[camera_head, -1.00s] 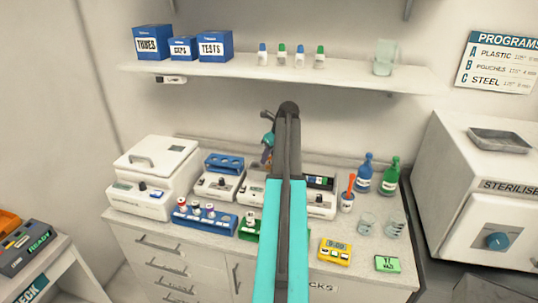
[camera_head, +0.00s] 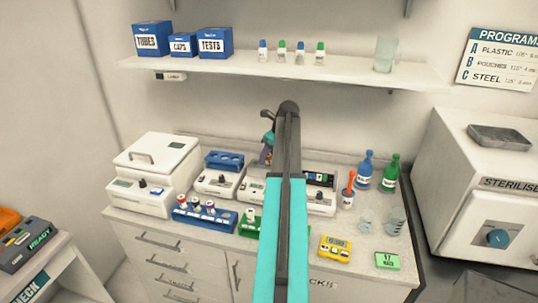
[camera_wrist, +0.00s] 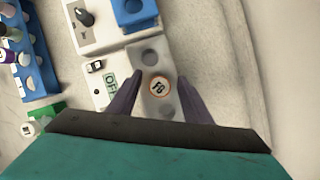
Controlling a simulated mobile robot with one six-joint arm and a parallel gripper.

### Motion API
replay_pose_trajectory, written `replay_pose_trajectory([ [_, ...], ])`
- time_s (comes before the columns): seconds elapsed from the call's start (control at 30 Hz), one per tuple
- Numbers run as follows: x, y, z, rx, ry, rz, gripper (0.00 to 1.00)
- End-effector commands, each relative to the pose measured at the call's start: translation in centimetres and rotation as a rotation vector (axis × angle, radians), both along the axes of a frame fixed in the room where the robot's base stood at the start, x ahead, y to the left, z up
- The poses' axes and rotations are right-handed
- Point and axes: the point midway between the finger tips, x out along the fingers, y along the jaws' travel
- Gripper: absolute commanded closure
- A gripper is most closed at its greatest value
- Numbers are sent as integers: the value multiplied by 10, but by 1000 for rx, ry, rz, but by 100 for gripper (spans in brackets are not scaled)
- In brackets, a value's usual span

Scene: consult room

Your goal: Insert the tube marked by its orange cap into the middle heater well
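In the wrist view, the orange-ringed cap (camera_wrist: 157,87) of a tube shows from above, with a dark mark on its pale top. It sits over the middle of the heater's grey block (camera_wrist: 150,71), with one dark well showing above it and one below. The tube's body is hidden below the cap. My gripper (camera_wrist: 159,77) is open, with one purple finger on each side of the cap and a gap on both sides. The heater's front panel (camera_wrist: 110,80) reads OFF. In the head view, my arm hides much of the heater and most of my gripper (camera_head: 266,154).
A blue rack (camera_head: 190,223) with several tubes and a green rack (camera_head: 247,231) stand in front. A device with a blue block (camera_head: 223,160) is left of the heater. A yellow timer (camera_head: 335,248), bottles (camera_head: 364,172) and glass beakers (camera_head: 393,227) are to the right.

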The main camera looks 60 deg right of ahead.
Motion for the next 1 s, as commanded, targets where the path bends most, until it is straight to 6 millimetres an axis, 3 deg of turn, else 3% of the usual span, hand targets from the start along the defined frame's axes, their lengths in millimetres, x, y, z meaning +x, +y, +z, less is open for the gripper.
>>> replay_pose_trajectory([
  [0.47, -4, 0, 10, -1, -1, 0, 55],
  [1.0, -22, 3, 61, -1, -1, 0, 55],
])
